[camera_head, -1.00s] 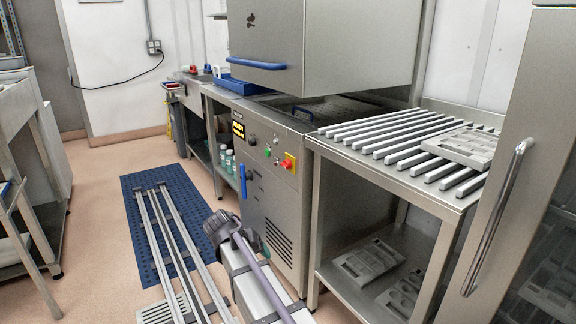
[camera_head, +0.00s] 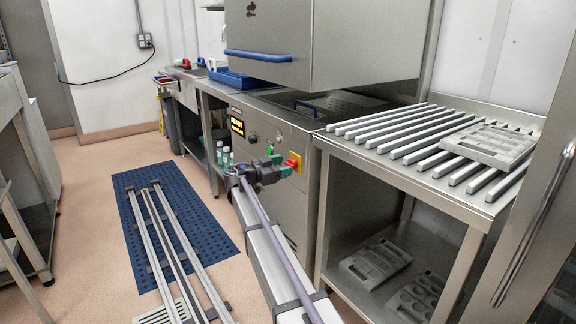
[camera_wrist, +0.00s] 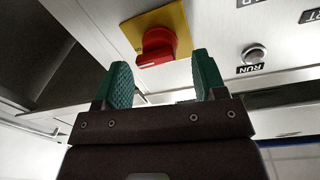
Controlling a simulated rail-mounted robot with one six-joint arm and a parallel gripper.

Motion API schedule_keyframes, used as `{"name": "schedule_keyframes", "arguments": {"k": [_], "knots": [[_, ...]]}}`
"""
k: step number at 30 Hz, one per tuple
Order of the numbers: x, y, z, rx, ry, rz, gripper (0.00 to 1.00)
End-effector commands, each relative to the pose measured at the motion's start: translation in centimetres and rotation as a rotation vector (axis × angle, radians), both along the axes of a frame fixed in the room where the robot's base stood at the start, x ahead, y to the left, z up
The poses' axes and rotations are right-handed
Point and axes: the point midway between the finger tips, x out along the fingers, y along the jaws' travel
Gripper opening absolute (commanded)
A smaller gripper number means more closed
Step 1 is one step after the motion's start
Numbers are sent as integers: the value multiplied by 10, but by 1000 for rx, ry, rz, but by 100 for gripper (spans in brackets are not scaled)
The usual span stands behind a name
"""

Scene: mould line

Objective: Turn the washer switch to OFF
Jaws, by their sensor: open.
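The washer's red switch (camera_head: 293,162) sits on a yellow plate at the right end of the grey control panel (camera_head: 255,147). In the wrist view, the red knob (camera_wrist: 157,47) stands out from its yellow plate (camera_wrist: 155,18), just beyond and between my green fingertips. My gripper (camera_head: 282,167) is close to the switch at its left in the head view. In the wrist view my gripper (camera_wrist: 155,85) is open, with nothing between its fingers. The fingers look short of the knob. The plate's lettering is too small to read.
A button labelled RUN (camera_wrist: 253,54) is right of the switch in the wrist view. The washer's raised hood (camera_head: 320,45) has a blue handle. A slatted table (camera_head: 400,180) with a grey mould stands to the right. A blue floor mat (camera_head: 175,220) lies left.

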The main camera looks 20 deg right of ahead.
Motion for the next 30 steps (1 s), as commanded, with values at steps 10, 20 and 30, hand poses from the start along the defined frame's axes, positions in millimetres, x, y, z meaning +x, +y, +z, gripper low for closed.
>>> {"name": "schedule_keyframes", "arguments": {"k": [10,20,30], "knots": [[3,-28,0,1,1,0,65],[3,-27,0,1,1,1,43],[6,-26,0,-1,2,5,25]]}}
